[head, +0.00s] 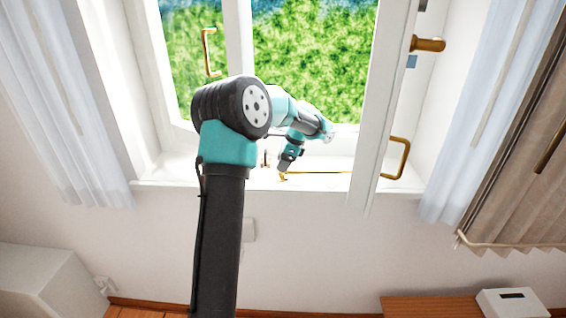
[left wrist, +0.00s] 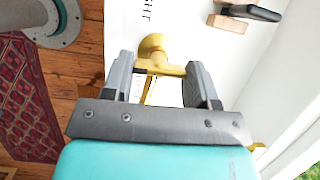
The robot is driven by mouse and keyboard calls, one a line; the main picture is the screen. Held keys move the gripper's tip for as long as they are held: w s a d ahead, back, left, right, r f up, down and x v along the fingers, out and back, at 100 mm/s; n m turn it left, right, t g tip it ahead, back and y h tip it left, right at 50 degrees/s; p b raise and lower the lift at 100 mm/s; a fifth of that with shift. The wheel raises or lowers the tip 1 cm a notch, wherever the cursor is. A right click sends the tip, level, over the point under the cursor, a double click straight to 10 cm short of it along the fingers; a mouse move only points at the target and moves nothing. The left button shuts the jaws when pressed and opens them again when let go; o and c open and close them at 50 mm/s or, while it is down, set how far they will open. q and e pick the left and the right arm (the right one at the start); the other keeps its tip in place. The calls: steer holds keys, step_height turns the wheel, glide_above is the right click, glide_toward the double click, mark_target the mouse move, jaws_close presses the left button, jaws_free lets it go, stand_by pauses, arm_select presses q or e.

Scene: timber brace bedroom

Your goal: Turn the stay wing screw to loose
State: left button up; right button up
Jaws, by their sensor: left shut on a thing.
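The brass wing screw (left wrist: 158,68) of the stay sits by the white sill, between the two fingers of my left gripper (left wrist: 159,63) in the left wrist view. The fingers are shut on its wings, one at each end. In the head view my left gripper (head: 286,167) points down at the sill, and the small brass screw (head: 283,177) shows just below it. The thin brass stay bar (head: 325,172) runs right from there toward the open window sash. In the left wrist view part of the stay is hidden behind the gripper body. My right gripper is not in view.
The open sash (head: 378,100) stands right of my arm, with a brass handle (head: 398,160) low beside it. A dark piece with a wooden end (left wrist: 250,12) lies near the screw. Curtains hang at both sides.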

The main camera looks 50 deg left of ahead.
arm_select(q)
steer(key=n, duration=0.2)
steer(key=n+h, duration=0.1)
steer(key=n, duration=0.1)
steer(key=shift+a+n+g+h, duration=0.15)
steer(key=shift+n+g+h, duration=0.15)
steer(key=shift+g, duration=0.1)
steer(key=n, duration=0.2)
steer(key=n+h, duration=0.1)
steer(key=n, duration=0.1)
steer(key=shift+a+n+h, duration=0.1)
steer(key=shift+n+h, duration=0.2)
steer(key=n+h, duration=0.1)
steer(key=n, duration=0.3)
steer(key=shift+a+n+h, duration=0.1)
steer(key=shift+n+h, duration=0.2)
steer(key=shift+h, duration=0.1)
steer(key=n+h, duration=0.1)
steer(key=n, duration=0.3)
steer(key=shift+t, duration=0.3)
steer(key=o, duration=0.9)
steer(key=shift+r, duration=0.1)
steer(key=shift+a+v, duration=0.1)
steer(key=shift+v, duration=2.85)
steer(key=shift+a+v, duration=0.15)
steer(key=shift+v, duration=2.8)
